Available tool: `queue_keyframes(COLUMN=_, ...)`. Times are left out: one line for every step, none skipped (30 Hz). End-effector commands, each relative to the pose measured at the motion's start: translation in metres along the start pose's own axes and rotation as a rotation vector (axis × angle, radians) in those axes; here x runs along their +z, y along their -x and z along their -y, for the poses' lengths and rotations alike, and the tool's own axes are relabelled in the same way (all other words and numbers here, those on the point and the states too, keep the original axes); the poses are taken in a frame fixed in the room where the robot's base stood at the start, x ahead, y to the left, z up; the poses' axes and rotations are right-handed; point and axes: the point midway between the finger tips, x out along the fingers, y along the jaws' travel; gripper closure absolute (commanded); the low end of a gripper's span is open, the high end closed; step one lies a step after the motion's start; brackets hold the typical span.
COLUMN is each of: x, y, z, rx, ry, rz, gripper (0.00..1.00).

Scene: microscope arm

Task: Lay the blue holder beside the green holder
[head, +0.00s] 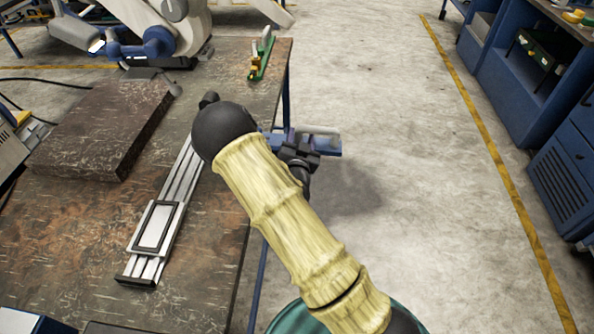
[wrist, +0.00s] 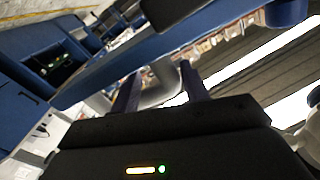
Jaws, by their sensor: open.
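The green holder (head: 262,58) lies near the far right edge of the brown table, with small yellow and pale parts on it. I cannot make out the blue holder for certain in either view. A blue piece (head: 328,146) shows beyond my arm, off the table's right edge; I cannot tell whether it is part of my gripper. In the wrist view my gripper (wrist: 160,73) has its two dark blue fingers apart. A grey curved shape shows past them, and nothing is clearly held. In the head view my arm hides most of the gripper.
The brown table (head: 75,245) bears a dark stone-like slab (head: 102,125) and a silver rail with a sliding plate (head: 157,228). A large white and blue machine (head: 150,25) stands at the far left. Blue cabinets (head: 560,185) line the right. The floor between is clear.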

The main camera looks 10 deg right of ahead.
Motion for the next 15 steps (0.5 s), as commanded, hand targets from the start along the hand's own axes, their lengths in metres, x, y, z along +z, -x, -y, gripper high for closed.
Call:
queue_keyframes(x=0.002, y=0.010, z=-0.001, rx=0.001, ry=-0.001, rz=0.001, gripper=0.55)
queue_keyframes(x=0.002, y=0.015, z=-0.001, rx=0.001, ry=-0.002, rz=0.002, gripper=0.55)
queue_keyframes(x=0.002, y=0.023, z=-0.002, rx=0.000, ry=0.000, rz=0.002, gripper=0.55)
queue_keyframes(x=0.002, y=0.029, z=-0.001, rx=0.000, ry=0.000, rz=0.003, gripper=0.55)
queue_keyframes(x=0.002, y=0.035, z=-0.001, rx=0.000, ry=0.000, rz=0.003, gripper=0.55)
queue_keyframes(x=0.002, y=0.043, z=-0.002, rx=0.001, ry=0.000, rz=0.002, gripper=0.55)
queue_keyframes(x=0.001, y=0.048, z=-0.002, rx=0.001, ry=0.000, rz=0.002, gripper=0.55)
queue_keyframes(x=0.002, y=0.054, z=-0.002, rx=0.001, ry=0.001, rz=0.002, gripper=0.55)
queue_keyframes(x=0.002, y=0.063, z=-0.002, rx=0.001, ry=0.001, rz=0.003, gripper=0.55)
queue_keyframes(x=0.002, y=0.069, z=-0.001, rx=0.000, ry=0.001, rz=0.002, gripper=0.55)
queue_keyframes(x=0.002, y=0.075, z=-0.002, rx=0.001, ry=0.001, rz=0.003, gripper=0.55)
queue_keyframes(x=0.002, y=0.083, z=-0.001, rx=0.000, ry=0.001, rz=0.002, gripper=0.55)
queue_keyframes(x=0.002, y=0.089, z=-0.002, rx=0.001, ry=0.001, rz=0.002, gripper=0.55)
queue_keyframes(x=0.002, y=0.095, z=-0.002, rx=0.000, ry=0.001, rz=0.002, gripper=0.55)
queue_keyframes(x=0.002, y=0.103, z=-0.001, rx=0.000, ry=0.000, rz=0.003, gripper=0.55)
